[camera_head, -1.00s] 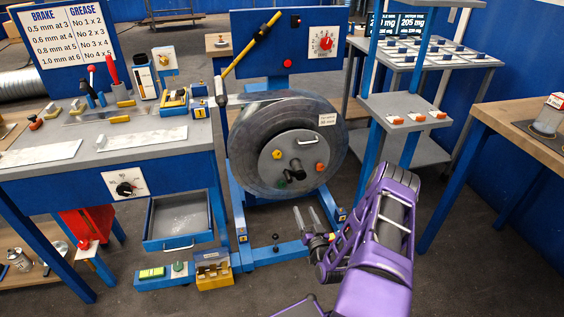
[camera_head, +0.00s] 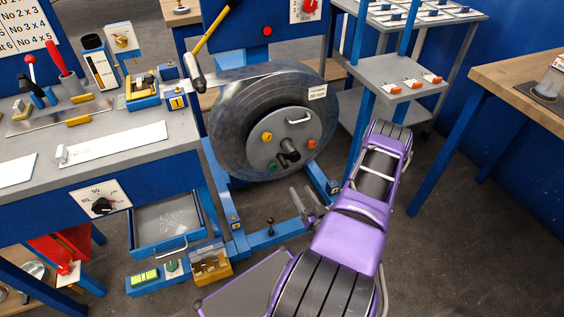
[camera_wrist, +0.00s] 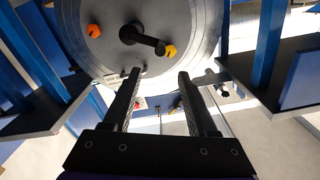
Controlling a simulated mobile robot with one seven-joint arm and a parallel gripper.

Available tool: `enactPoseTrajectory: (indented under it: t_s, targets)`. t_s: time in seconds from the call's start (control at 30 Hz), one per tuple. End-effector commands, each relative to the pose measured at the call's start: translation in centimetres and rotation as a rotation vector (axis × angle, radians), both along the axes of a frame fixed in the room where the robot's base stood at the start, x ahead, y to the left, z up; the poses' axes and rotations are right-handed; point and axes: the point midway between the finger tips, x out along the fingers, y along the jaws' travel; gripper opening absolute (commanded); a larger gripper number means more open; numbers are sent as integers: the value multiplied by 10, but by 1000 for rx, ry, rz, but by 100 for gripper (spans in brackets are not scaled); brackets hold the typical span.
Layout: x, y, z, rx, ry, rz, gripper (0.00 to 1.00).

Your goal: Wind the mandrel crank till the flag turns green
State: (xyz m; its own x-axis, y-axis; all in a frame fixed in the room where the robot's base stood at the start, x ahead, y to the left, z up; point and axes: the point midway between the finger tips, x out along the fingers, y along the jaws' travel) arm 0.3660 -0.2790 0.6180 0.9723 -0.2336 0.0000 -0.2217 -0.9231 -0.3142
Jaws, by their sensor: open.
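The mandrel is a large grey coil wheel with a round face plate (camera_head: 258,152) on a blue stand. A black crank (camera_head: 290,157) sticks out from the plate's middle; in the wrist view its hub and short arm (camera_wrist: 145,40) show beyond my fingers. Yellow (camera_head: 267,137), orange (camera_head: 312,144) and green (camera_head: 272,167) knobs sit around it. My gripper (camera_head: 304,198) is open and empty, below and in front of the crank, apart from it. Its two fingers (camera_wrist: 160,76) point toward the plate in the wrist view. I cannot tell which part is the flag.
A workbench (camera_head: 150,172) with tools and an open drawer (camera_head: 168,222) stands at left. A blue-posted shelf rack (camera_head: 385,75) stands close at right, beside my arm. A wooden table (camera_head: 500,75) is farther right. The stand's blue base (camera_head: 270,238) lies low under my gripper.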

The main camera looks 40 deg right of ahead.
Motion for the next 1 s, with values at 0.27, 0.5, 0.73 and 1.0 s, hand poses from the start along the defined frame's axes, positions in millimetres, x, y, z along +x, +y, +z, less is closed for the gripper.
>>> enactPoseTrajectory:
  t_s: [0.27,0.5,0.73,1.0]
  targets:
    - [61,-15,0,-3,-5,1,58]
    - [110,-26,0,-2,-3,1,58]
    - [137,-33,0,-1,-2,0,58]
    - [144,-35,0,0,-1,0,58]
